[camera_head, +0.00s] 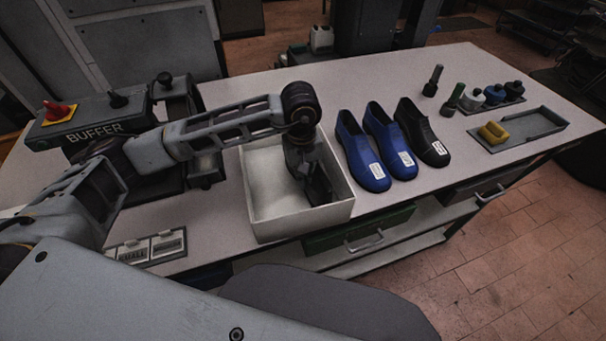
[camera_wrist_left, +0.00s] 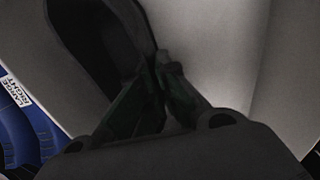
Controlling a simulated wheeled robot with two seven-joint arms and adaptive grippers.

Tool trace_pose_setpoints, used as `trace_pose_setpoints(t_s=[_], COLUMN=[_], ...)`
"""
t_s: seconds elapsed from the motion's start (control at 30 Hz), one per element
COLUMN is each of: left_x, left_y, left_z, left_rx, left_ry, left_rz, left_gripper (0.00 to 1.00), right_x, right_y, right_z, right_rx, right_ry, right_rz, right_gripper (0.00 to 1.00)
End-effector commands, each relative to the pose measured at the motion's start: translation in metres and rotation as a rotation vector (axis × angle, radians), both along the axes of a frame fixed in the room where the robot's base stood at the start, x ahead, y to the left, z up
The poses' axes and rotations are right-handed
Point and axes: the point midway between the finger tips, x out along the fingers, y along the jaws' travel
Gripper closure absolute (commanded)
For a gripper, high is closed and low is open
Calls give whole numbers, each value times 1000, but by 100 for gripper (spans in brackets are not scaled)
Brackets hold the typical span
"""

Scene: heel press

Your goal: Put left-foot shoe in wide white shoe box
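A wide white shoe box (camera_head: 303,222) stands open on the table, left of the row of shoes. My left gripper (camera_head: 318,187) reaches down into it. In the left wrist view a dark shoe (camera_wrist_left: 95,30) lies within the box's pale walls, and the gripper's fingers (camera_wrist_left: 160,68) come together on its edge. The fingers and arm hide most of this shoe in the head view. Outside the box stand a blue shoe (camera_head: 358,150), another blue shoe (camera_head: 387,140) and a black shoe (camera_head: 420,132), each with a white label. My right gripper is not in view.
A buffer machine (camera_head: 95,125) stands at the left, with label tiles (camera_head: 150,248) in front. Green-topped and dark hand tools (camera_head: 452,99), small bottles (camera_head: 495,94) and a grey tray with a yellow block (camera_head: 493,131) stand to the right. Table space is free behind the shoes.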

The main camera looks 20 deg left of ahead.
Motion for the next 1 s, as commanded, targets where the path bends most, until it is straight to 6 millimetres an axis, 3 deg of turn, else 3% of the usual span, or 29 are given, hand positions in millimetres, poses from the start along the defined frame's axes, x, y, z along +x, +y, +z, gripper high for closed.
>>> trace_pose_setpoints(t_s=[0.27, 0.47, 1.0], left_x=[0, 0, 0], left_y=[0, 0, 0], left_z=[-2, -2, 0], left_rx=[0, 0, 0], left_ry=[-1, 0, 0], left_rz=[0, 0, 0], left_gripper=[100, 74, 73], right_x=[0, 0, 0], right_y=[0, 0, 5], right_z=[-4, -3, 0], right_rx=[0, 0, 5], right_ry=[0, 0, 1], right_rz=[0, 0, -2], right_gripper=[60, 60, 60])
